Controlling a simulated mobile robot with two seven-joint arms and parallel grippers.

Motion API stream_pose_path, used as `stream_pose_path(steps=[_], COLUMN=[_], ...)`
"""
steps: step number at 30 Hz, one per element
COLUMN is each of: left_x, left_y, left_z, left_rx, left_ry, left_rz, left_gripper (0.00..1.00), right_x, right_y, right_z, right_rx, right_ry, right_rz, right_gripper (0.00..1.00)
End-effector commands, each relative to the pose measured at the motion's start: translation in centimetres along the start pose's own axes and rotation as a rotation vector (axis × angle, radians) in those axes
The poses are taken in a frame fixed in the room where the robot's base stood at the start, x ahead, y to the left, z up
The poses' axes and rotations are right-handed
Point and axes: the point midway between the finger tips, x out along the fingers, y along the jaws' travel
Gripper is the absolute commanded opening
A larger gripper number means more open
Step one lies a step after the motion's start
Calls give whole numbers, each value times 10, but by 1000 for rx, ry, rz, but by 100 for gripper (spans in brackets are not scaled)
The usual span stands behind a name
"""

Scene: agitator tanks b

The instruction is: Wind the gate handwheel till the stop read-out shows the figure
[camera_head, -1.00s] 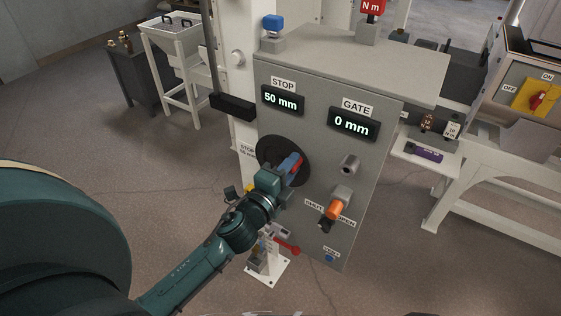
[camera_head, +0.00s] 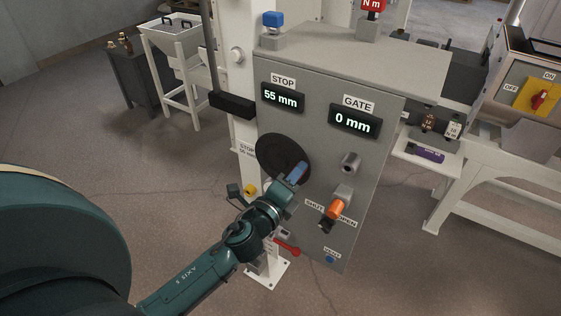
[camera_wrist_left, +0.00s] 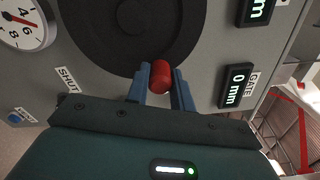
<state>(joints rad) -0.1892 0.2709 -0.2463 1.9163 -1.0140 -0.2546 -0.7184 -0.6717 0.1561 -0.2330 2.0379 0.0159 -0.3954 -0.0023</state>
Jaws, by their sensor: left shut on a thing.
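The grey panel carries a dark round handwheel (camera_head: 277,150); it also shows in the left wrist view (camera_wrist_left: 110,30). My left gripper (camera_head: 299,174) is at the wheel's lower right rim. In the left wrist view its blue fingers (camera_wrist_left: 160,85) are shut on a red handle knob (camera_wrist_left: 161,72) on the wheel. In the head view the knob is hidden by the gripper. The stop read-out (camera_head: 283,98) shows 55 mm. The gate read-out (camera_head: 354,121) shows 0 mm. My right gripper is not in view.
Right of the wheel, an orange-handled SHUT/OPEN switch (camera_head: 337,208) and a metal stub (camera_head: 350,163) stick out. A red lever (camera_head: 288,248) is low beside my wrist.

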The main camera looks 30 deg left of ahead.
Motion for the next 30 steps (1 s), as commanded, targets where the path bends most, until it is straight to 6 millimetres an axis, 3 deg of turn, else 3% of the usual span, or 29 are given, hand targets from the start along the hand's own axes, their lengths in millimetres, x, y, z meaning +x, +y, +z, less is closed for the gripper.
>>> stream_pose_path(steps=[11, 21, 30], left_x=[0, 0, 0], left_y=[5, 24, 25], left_z=[-2, -10, -11], left_rx=[52, 364, 410], left_ry=[-2, -2, -2], left_rz=[6, 7, 6], left_gripper=[0, 0, 0], right_x=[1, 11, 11], right_y=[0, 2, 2], right_z=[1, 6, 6], right_rx=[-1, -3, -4], right_ry=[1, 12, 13], right_rz=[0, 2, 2], right_gripper=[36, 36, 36])
